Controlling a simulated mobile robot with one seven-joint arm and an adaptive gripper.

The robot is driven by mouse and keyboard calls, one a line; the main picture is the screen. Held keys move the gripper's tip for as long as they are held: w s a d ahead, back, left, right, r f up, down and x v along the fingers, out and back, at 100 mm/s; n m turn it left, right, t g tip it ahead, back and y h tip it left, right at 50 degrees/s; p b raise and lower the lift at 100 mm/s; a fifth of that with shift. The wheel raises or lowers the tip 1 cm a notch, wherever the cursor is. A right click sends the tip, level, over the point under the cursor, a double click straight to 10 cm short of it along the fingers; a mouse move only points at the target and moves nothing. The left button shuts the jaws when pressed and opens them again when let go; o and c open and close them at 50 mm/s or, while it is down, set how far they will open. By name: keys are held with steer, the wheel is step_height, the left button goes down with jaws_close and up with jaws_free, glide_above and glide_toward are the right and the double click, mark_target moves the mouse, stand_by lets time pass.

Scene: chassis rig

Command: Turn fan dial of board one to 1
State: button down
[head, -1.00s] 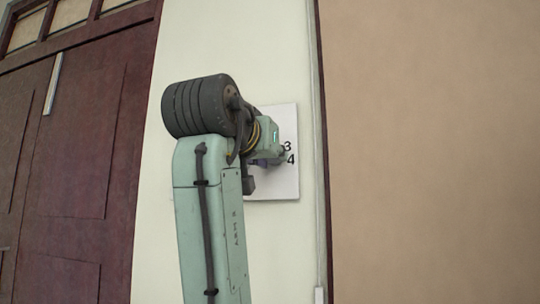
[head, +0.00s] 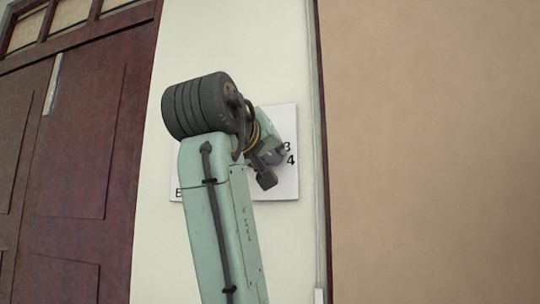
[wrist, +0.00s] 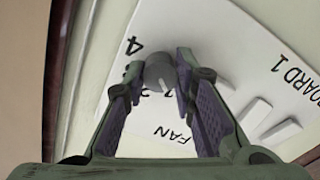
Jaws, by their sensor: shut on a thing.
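Board one is a white panel on the wall, mostly behind my arm in the head view (head: 281,188). In the wrist view the board (wrist: 215,30) shows the words "BOARD 1" and "FAN" and appears turned. The fan dial (wrist: 160,72) is a grey round knob with a pale pointer line, and the numeral 4 shows beside it. Some other numerals are partly hidden by the fingers. My gripper (wrist: 162,80) has its two fingers on either side of the dial, shut on it. In the head view the dial is hidden by my arm.
Several white switches (wrist: 268,122) sit on the board beside the right finger. A dark red door (head: 85,150) stands left of the board. A dark vertical trim (head: 318,150) and a tan wall (head: 430,150) lie to the right.

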steer(key=c, duration=1.3)
jaws_free()
steer(key=shift+v, duration=6.05)
